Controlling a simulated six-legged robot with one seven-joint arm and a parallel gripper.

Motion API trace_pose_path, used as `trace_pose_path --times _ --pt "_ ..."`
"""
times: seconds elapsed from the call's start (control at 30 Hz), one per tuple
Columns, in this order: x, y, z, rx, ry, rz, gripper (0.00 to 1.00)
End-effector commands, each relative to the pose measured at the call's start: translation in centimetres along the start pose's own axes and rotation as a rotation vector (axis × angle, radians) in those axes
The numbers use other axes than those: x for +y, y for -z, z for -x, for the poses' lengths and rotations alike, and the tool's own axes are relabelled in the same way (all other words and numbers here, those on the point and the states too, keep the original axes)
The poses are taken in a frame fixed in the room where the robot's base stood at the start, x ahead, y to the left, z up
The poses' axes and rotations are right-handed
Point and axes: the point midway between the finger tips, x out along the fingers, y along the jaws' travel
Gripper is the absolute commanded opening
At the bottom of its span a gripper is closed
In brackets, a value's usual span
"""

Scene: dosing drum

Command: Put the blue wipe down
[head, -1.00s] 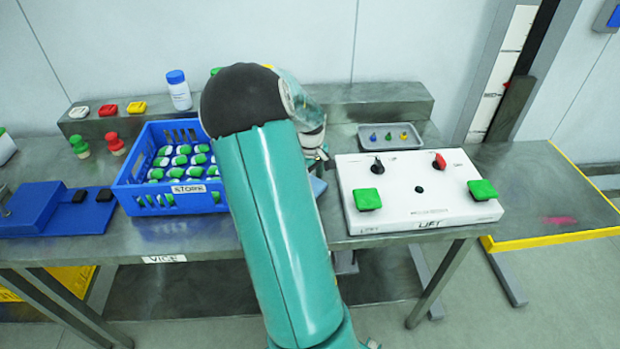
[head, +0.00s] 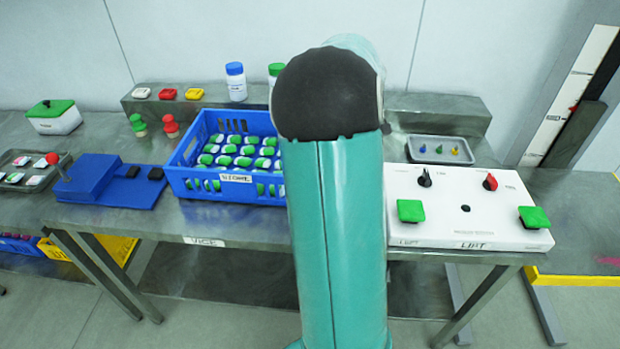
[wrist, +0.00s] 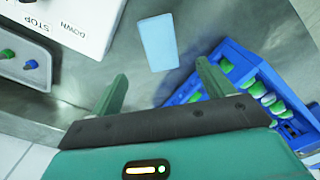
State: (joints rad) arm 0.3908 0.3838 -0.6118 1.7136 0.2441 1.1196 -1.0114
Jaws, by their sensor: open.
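The blue wipe (wrist: 158,41) is a pale blue rectangle lying flat on the grey metal bench, between the white control box and the blue crate. My gripper (wrist: 162,70) is open and empty. In the wrist view its two green fingers point towards the wipe, which shows beyond the fingertips, apart from them. In the head view my arm hides both the wipe and the gripper.
The blue crate (head: 207,187) of green-and-white items stands left of my arm. The white control box (head: 470,235) with green buttons stands right of it, a small grey tray (head: 424,158) behind. A blue vice (head: 97,178) is further left.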

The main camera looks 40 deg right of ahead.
Motion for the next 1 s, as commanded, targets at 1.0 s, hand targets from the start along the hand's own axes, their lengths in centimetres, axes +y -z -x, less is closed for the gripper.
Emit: trace_pose_path --times 1.0 --pt "-36.4 -5.6 10.3 0.4 0.04 0.062 0.81"
